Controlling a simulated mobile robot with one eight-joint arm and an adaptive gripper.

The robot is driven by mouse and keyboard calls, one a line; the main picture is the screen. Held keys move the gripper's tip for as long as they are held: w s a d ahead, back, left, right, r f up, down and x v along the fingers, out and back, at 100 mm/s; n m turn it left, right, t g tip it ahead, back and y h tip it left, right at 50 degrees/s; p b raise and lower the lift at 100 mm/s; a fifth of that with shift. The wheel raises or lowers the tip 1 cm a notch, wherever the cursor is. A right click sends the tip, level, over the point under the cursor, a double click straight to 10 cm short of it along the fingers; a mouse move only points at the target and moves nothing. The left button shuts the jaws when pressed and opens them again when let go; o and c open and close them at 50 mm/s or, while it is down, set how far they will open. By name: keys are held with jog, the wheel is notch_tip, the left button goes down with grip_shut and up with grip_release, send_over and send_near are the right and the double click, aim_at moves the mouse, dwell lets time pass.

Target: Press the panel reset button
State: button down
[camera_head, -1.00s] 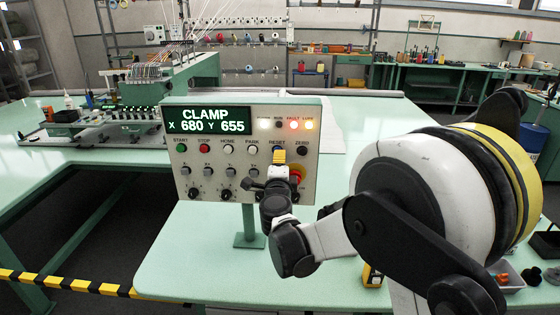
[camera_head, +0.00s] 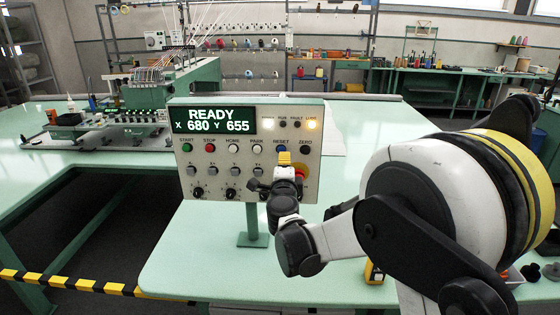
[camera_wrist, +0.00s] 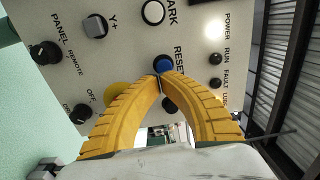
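The control panel (camera_head: 228,183) stands upright on a post; its screen (camera_head: 213,120) reads READY, X 680 Y 655. The blue RESET button (camera_head: 281,149) is on the upper right part of the panel, and it also shows in the wrist view (camera_wrist: 164,62). My gripper (camera_head: 284,155) has yellow fingers, shut tip to tip with nothing between them. In the wrist view the closed fingertips (camera_wrist: 160,74) are right at the button's edge and overlap it slightly. I cannot tell whether they still touch it.
The ZERO button (camera_head: 305,150) is just right of RESET, PARK (camera_head: 257,149) just left. A red emergency stop (camera_head: 302,171) with yellow surround sits below, partly behind my gripper. The power light (camera_head: 267,124) is white and the lube light (camera_head: 312,124) orange. Green table (camera_head: 200,250) lies below.

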jog(key=s+p, duration=0.1)
jog(key=s, duration=0.9)
jog(key=shift+s+a, duration=0.15)
jog(key=shift+s, duration=0.1)
